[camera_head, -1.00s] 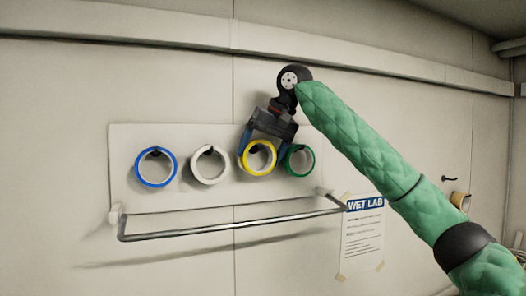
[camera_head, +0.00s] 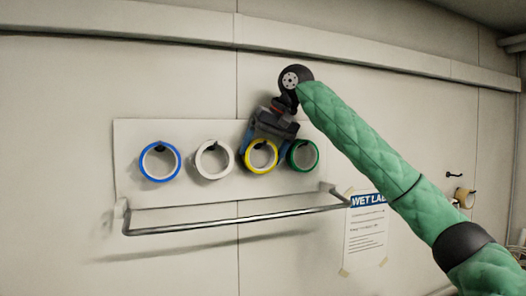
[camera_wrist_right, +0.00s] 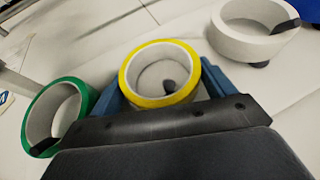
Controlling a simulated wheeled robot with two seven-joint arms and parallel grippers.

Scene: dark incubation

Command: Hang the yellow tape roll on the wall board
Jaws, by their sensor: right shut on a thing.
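The yellow tape roll (camera_head: 263,170) is at the white wall board (camera_head: 133,187), between the white and green rolls. My right gripper (camera_head: 262,147) is shut on it from above, its blue fingers on either side of the roll. In the right wrist view the yellow roll (camera_wrist_right: 127,75) sits between the fingers, and a dark peg end (camera_wrist_right: 169,85) shows inside its opening. I cannot tell how far the peg reaches through the roll. My left gripper is not in view.
Blue (camera_head: 145,164), white (camera_head: 200,172) and green (camera_head: 315,156) rolls hang on pegs of the board. The green one is close beside my gripper. A metal rail (camera_head: 235,220) runs below. A paper sign (camera_head: 365,235) is at right.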

